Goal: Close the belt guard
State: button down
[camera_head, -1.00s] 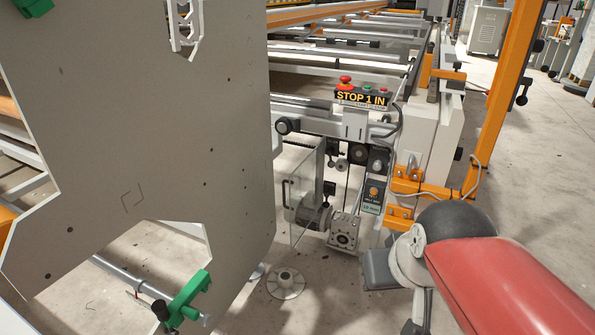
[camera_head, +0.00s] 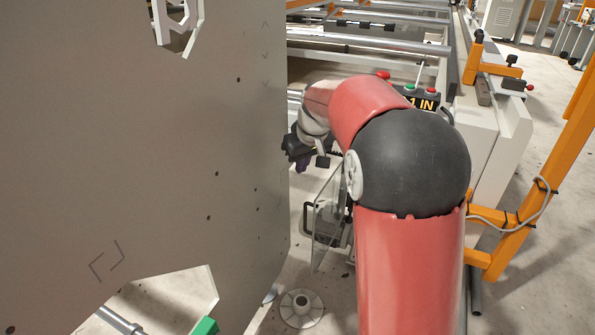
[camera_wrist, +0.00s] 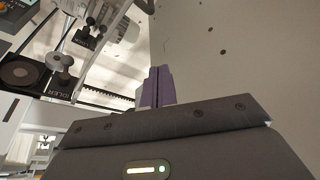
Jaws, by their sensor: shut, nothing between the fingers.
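The belt guard (camera_head: 328,218) is a clear, pale-edged panel with a dark handle (camera_head: 307,218) on its left side. It stands swung out from the machine frame in the head view, and my arm hides part of its right side. My gripper (camera_head: 303,166) is just above and left of the guard, apart from the handle, beside the big grey plate. In the wrist view its purple fingers (camera_wrist: 157,88) are together with nothing between them. The toothed belt (camera_wrist: 110,97) and a round pulley (camera_wrist: 20,72) show at the left there.
The large grey plate (camera_head: 130,150) fills the left and stands close to my gripper. A floor foot (camera_head: 302,308) is below the guard. A control box (camera_head: 425,101) with red buttons is behind my arm. Orange posts (camera_head: 535,190) stand at the right.

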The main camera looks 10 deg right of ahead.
jog(key=d+x, duration=0.1)
jog(key=x, duration=0.8)
jog(key=shift+s+d+f+b, duration=0.15)
jog(key=shift+s+b, duration=0.3)
jog(key=shift+s, duration=1.55)
